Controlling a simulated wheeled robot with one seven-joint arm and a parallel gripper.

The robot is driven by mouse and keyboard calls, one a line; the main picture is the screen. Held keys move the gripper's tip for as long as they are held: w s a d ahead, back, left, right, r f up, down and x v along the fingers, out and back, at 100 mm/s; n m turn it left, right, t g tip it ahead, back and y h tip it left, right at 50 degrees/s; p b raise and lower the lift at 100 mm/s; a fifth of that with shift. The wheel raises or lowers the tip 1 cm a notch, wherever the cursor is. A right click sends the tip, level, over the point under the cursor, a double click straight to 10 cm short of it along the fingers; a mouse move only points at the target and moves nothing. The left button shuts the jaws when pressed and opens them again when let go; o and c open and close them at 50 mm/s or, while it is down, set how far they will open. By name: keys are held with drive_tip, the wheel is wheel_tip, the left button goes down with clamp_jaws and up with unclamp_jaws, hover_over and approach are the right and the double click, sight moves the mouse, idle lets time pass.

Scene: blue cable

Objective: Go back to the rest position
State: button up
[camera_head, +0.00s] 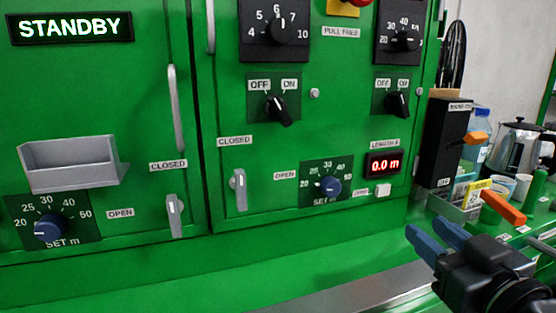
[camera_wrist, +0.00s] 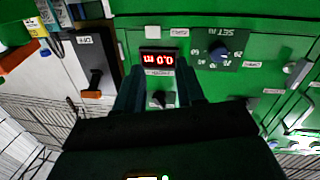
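My gripper (camera_head: 427,230) is at the lower right of the head view, in front of the green machine (camera_head: 150,258). Its two blue fingers point toward the panel with a gap between them, and nothing is held. In the wrist view, which is upside down, the fingers of my gripper (camera_wrist: 160,92) stand apart on either side of the red length display (camera_wrist: 158,58). The display (camera_head: 385,163) reads 0.0 m in the head view, with a small white button (camera_head: 383,190) below it. The fingers appear clear of the panel.
A STANDBY screen (camera_head: 70,28), a grey tray (camera_head: 72,164) and several knobs are on the panel. A black box (camera_head: 447,140) with an orange handle is right of the machine. A kettle (camera_head: 515,145), a bottle (camera_head: 478,135) and cups crowd the right side, close to my gripper.

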drive_tip(key=s+a+f+m+g+h, duration=0.1)
drive_tip(key=s+f+m+g+h, duration=0.2)
drive_tip(key=s+f, duration=1.3)
drive_tip(key=s, duration=2.1)
drive_tip(key=shift+s+m, duration=0.25)
drive_tip(key=shift+m, duration=0.05)
